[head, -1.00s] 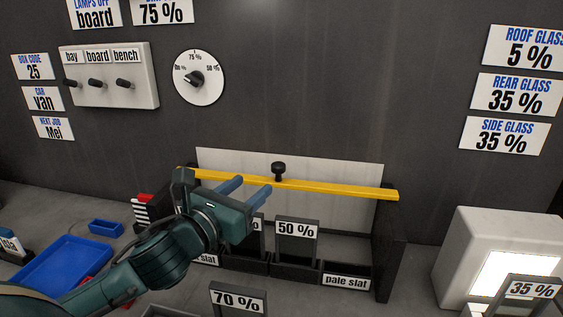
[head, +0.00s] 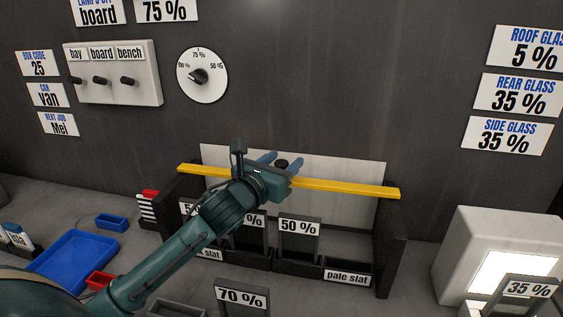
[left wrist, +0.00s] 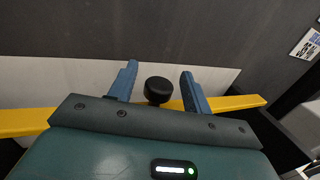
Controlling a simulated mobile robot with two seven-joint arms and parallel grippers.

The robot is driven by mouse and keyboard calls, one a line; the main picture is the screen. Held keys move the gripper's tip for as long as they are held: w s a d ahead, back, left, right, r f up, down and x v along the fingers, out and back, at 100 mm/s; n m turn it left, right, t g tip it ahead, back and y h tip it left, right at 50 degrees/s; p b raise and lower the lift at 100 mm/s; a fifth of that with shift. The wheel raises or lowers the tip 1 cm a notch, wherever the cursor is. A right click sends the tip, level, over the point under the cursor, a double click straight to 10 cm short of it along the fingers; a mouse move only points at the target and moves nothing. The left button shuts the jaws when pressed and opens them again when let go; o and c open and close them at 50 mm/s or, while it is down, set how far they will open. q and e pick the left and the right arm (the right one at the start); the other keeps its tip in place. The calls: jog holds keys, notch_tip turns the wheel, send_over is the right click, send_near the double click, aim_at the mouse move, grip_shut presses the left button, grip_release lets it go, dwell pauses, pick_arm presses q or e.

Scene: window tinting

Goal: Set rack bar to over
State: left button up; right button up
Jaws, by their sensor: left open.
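The yellow rack bar (head: 345,188) lies across the top of the dark rack (head: 389,240), in front of a white back panel (head: 340,170). A black knob (head: 283,163) stands up from the bar near its middle. My left gripper (head: 276,159) is at the bar, its blue fingers open. In the left wrist view the black knob (left wrist: 158,90) sits between the two open fingers (left wrist: 159,82), with a gap on each side. The yellow bar (left wrist: 240,101) runs behind them. My right gripper is not in view.
Several tint cards stand in the rack, including a 50 % card (head: 299,228). A 70 % card (head: 241,297) stands in front. A white light box (head: 480,235) is at the right. A blue tray (head: 75,260) lies at the left. The wall holds a switch panel (head: 112,90) and dial (head: 213,88).

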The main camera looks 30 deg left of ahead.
pick_arm(q)
grip_shut()
dwell(0.3)
